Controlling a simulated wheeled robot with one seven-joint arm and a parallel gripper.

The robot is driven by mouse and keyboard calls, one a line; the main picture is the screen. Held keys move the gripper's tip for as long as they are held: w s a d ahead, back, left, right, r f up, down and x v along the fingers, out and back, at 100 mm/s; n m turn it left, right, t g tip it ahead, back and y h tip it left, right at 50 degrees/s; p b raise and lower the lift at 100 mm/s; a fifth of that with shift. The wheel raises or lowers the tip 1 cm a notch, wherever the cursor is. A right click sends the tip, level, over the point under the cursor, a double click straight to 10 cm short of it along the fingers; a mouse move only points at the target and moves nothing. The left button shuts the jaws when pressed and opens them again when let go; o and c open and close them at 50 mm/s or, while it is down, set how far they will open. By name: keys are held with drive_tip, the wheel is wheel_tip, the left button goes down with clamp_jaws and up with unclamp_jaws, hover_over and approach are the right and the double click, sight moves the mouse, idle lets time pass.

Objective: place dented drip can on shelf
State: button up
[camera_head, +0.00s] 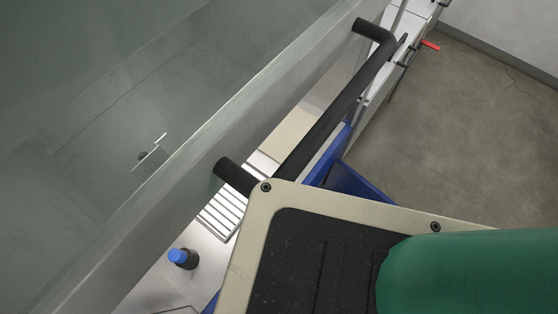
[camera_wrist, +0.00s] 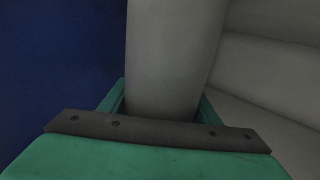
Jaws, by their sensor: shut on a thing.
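My gripper (camera_wrist: 162,112) shows in the wrist view as green jaws with a dark riveted bar across them. It is shut on a smooth pale grey, rounded body (camera_wrist: 168,55) that rises between the jaws. This appears to be the drip can; no dent shows on the visible side. Its far end is cut off by the frame. In the head view neither my gripper nor the can shows. I cannot make out a shelf for certain in either view.
Below are a slotted metal grate (camera_head: 222,212) and a blue-capped bottle (camera_head: 183,258). Bare floor (camera_head: 470,130) lies to the right. A dark blue surface (camera_wrist: 55,60) fills the wrist view's left.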

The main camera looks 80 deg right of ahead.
drive_tip(key=shift+f, duration=0.1)
idle(0.3)
drive_tip(key=o, duration=1.4)
drive_tip(key=shift+o, duration=0.2)
drive_tip(key=shift+s, duration=0.15)
drive_tip(key=v, duration=1.2)
idle(0.3)
